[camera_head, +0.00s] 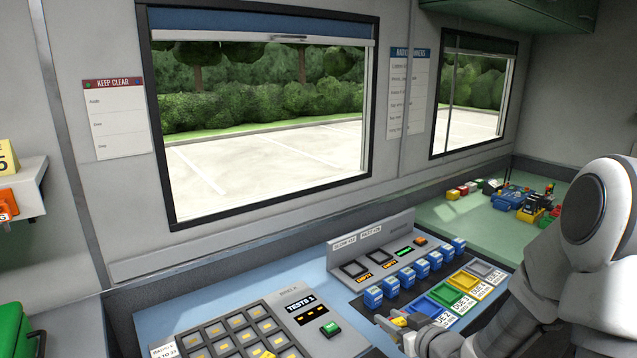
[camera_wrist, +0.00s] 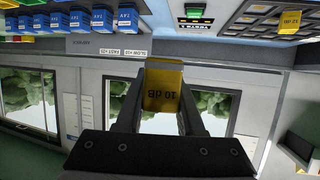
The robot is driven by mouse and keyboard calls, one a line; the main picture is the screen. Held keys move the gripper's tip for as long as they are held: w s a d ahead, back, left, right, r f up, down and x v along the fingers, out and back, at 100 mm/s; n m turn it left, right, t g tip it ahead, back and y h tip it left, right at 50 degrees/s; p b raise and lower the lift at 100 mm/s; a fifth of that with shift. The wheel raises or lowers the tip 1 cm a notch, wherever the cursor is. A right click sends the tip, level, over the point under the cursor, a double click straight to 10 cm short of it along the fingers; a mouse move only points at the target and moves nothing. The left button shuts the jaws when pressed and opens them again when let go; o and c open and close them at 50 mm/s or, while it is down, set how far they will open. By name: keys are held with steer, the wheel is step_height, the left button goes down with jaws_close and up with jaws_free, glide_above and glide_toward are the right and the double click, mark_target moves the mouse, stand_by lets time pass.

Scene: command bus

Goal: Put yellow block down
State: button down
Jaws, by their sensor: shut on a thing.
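The yellow block (camera_wrist: 163,88), marked 10 dB, is between the two fingers of my gripper (camera_wrist: 160,72) in the wrist view, which looks upside down. My gripper is shut on it. In the head view my gripper (camera_head: 396,330) and a small part of the yellow block (camera_head: 400,322) show at the console's front, left of the coloured pads. The block appears held up, clear of the panel; its exact height is hard to tell. My arm hides part of the console's right side.
Several blue blocks (camera_head: 406,275) stand in a row on the console. Blue, green, yellow and grey pads lie in front; the green pad (camera_head: 445,294) looks bare. A keypad panel (camera_head: 240,335) is at left. Another yellow block (camera_wrist: 289,22) stands there. Coloured parts (camera_head: 520,200) crowd the green counter.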

steer(key=shift+w+a+r+m+h+p, duration=0.1)
steer(key=shift+w+a+m+h+p, duration=0.4)
steer(key=shift+m+h, duration=0.15)
steer(key=shift+s+a+f+m+t+h+p, duration=0.15)
steer(key=shift+f+m+t+h+p, duration=0.25)
steer(key=shift+m+h, duration=0.5)
steer(key=shift+s+a+f+m+t+h+p, duration=0.1)
steer(key=shift+a+f+m+t+h+p, duration=0.1)
steer(key=shift+f+m+h+p, duration=0.45)
steer(key=shift+w+d+r, duration=0.1)
steer(key=shift+w+r, duration=0.05)
steer(key=shift+r, duration=0.1)
